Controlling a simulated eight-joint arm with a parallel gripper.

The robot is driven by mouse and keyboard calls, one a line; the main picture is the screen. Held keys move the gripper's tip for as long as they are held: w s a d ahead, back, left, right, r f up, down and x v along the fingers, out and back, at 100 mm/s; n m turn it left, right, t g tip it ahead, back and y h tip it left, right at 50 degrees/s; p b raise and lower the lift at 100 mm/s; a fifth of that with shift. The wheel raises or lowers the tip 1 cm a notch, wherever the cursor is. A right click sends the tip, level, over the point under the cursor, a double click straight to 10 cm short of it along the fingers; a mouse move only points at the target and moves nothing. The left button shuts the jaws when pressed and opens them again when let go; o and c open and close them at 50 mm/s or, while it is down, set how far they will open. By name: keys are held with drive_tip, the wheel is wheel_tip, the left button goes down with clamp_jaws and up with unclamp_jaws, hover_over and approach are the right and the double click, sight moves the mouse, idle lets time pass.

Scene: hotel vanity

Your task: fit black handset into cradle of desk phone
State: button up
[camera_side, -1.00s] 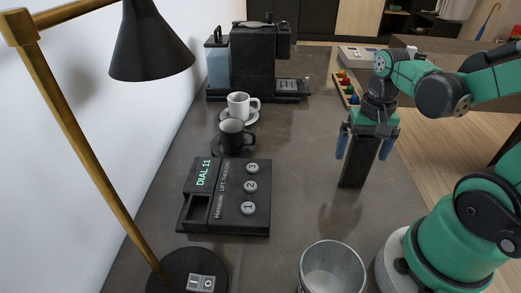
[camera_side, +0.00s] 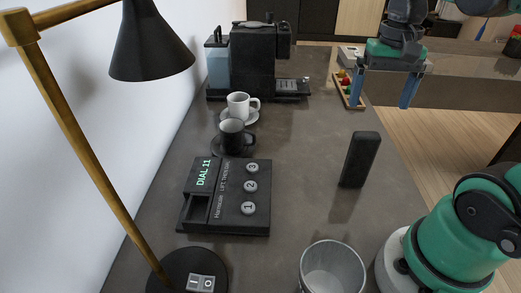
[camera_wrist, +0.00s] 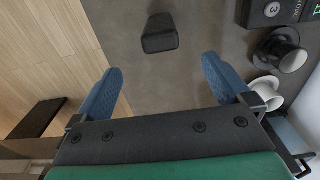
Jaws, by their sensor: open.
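The black handset (camera_side: 360,160) stands upright on the counter, to the right of the desk phone (camera_side: 256,205). It also shows in the wrist view (camera_wrist: 160,35), beyond my fingertips. The phone lies flat with keys 1, 2, 3 and a "DIAL 11" display. Its cradle (camera_side: 199,208) is an empty recess on the phone's left side. My gripper (camera_side: 383,105) is open and empty, above and behind the handset and apart from it. Its two blue fingers are spread wide in the wrist view (camera_wrist: 162,90).
A lamp (camera_side: 88,140) stands at the left and a metal bin (camera_side: 331,268) at the front. A black cup (camera_side: 232,136), a white cup (camera_side: 239,104) and a coffee machine (camera_side: 253,65) line the back left. The counter between phone and handset is clear.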

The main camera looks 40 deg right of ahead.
sight(372, 134)
drive_tip(key=shift+r, duration=0.2)
drive_tip(key=w+a+f+n+t, duration=0.4)
drive_tip(key=a+n, duration=0.1)
drive_tip(key=shift+w+a+n+h, duration=0.2)
drive_tip(key=shift+w+n+h, duration=0.1)
drive_tip(key=shift+w, duration=0.1)
drive_tip(key=a+n+t, duration=0.1)
drive_tip(key=w+a+f+n+t, duration=0.1)
drive_tip(key=a+n+t, duration=0.1)
drive_tip(key=a, duration=0.1)
drive_tip(key=shift+w+f, duration=0.3)
drive_tip(key=shift+w, duration=0.1)
drive_tip(key=c, duration=0.4)
drive_tip(key=shift+o, duration=0.2)
drive_tip(key=shift+d, duration=0.1)
